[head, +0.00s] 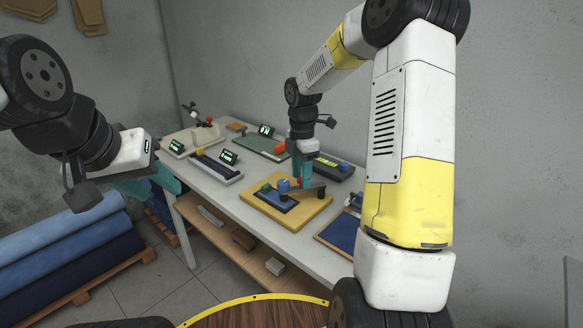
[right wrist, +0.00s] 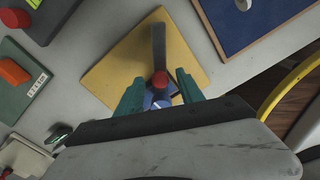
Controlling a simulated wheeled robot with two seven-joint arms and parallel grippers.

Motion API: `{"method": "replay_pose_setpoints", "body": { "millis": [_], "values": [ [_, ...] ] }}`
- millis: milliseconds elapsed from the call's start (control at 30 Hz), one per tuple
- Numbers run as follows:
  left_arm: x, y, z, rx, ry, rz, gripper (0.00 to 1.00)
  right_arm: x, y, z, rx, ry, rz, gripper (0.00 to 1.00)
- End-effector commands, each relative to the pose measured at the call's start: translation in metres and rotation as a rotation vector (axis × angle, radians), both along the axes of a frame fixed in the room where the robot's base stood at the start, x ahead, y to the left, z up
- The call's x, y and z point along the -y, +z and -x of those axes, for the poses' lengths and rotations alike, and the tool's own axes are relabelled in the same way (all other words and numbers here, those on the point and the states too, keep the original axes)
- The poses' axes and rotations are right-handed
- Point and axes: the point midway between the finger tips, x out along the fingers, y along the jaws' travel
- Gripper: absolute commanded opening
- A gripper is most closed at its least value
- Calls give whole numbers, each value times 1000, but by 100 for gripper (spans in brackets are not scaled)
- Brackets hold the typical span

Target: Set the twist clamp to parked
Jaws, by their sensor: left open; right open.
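What looks like the twist clamp stands on a yellow board (head: 300,213) on the bench, with a dark grey arm (right wrist: 158,45), a red knob (right wrist: 160,79) and a blue round part (head: 284,185). A blue plate (head: 272,202) and a green block lie beside it on the board. My right gripper (head: 304,181) points down over the board. In the right wrist view its teal fingers (right wrist: 159,92) are open, one on each side of the red knob and blue part. I cannot tell whether they touch. My left gripper (head: 148,188) is open and empty, left of the bench.
Further back on the bench are a green board (head: 262,147), small lit displays (head: 228,156) and a beige fixture (head: 190,142). A blue panel (right wrist: 245,18) lies close to the yellow board. Blue fabric rolls (head: 70,250) lie on a pallet at left.

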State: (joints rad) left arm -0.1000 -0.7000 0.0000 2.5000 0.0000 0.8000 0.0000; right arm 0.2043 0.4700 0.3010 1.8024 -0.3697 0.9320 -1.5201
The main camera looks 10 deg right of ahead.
Motion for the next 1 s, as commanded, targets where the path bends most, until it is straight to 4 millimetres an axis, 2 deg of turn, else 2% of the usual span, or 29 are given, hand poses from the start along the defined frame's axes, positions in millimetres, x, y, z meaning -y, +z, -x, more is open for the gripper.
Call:
{"method": "replay_pose_setpoints", "body": {
  "millis": [167,300,400,1000],
  "values": [
    [0,0,0,0,0,0,44,0,0,0,0,0,0,43],
    [0,0,0,0,0,0,44,0,0,0,0,-1,0,15],
    [0,0,0,0,0,0,44,0,0,0,0,-1,0,0],
    [0,0,0,0,0,0,44,0,1,0,1,-1,0,0]
  ]
}}
